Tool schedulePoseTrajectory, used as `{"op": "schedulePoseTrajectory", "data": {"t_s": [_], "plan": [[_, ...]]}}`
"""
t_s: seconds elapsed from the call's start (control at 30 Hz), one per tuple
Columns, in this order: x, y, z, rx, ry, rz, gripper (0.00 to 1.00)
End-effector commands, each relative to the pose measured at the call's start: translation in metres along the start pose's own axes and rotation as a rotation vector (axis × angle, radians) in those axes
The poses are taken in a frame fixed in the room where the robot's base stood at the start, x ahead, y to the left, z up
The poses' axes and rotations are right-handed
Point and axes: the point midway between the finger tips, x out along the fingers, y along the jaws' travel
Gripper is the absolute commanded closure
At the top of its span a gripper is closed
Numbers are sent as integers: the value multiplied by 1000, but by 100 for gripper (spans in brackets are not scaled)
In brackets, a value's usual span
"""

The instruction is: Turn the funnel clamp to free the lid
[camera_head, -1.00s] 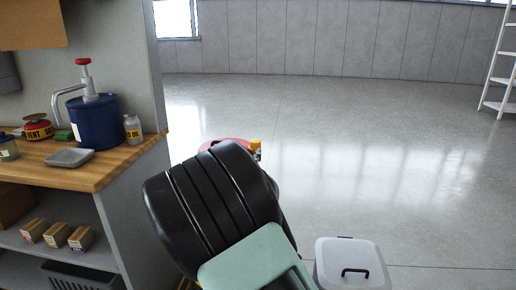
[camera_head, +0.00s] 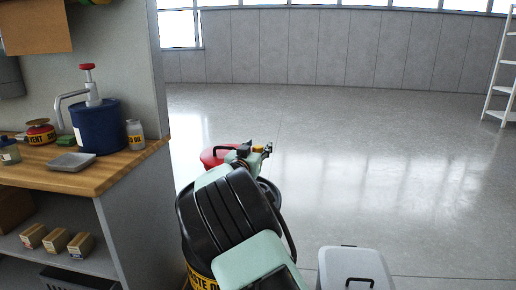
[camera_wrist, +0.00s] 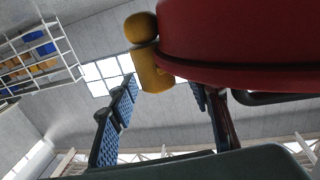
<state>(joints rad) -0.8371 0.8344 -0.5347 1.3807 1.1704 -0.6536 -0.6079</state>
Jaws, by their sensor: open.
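The red funnel lid (camera_head: 212,156) shows in the head view just behind my arm. It fills the upper right of the wrist view (camera_wrist: 240,45), seen from below its rim. The yellow clamp (camera_wrist: 150,68), with a rounded knob on top, sits at the left edge of the red rim. My gripper (camera_wrist: 165,90) is open, its blue-padded fingers spread on either side below the clamp. Whether a finger touches the clamp cannot be told. In the head view my gripper (camera_head: 257,152) is beside the lid, and my arm hides much of the drum (camera_head: 201,279) with a yellow waste oil label.
A wooden workbench (camera_head: 100,178) on the left holds a blue pump can (camera_head: 98,127), a grey tray (camera_head: 73,162) and a small bottle (camera_head: 135,134). A grey lidded bin (camera_head: 352,262) stands at the lower right. The floor beyond is clear.

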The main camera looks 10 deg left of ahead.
Motion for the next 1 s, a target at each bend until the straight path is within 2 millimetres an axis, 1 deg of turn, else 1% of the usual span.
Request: {"op": "schedulePoseTrajectory", "data": {"t_s": [0.07,0.47,0.77,1.0], "plan": [[0,0,0,0,0,0,55],[0,0,0,0,0,0,98],[0,1,2,0,0,-21,98],[0,3,4,2,0,-96,98]]}}
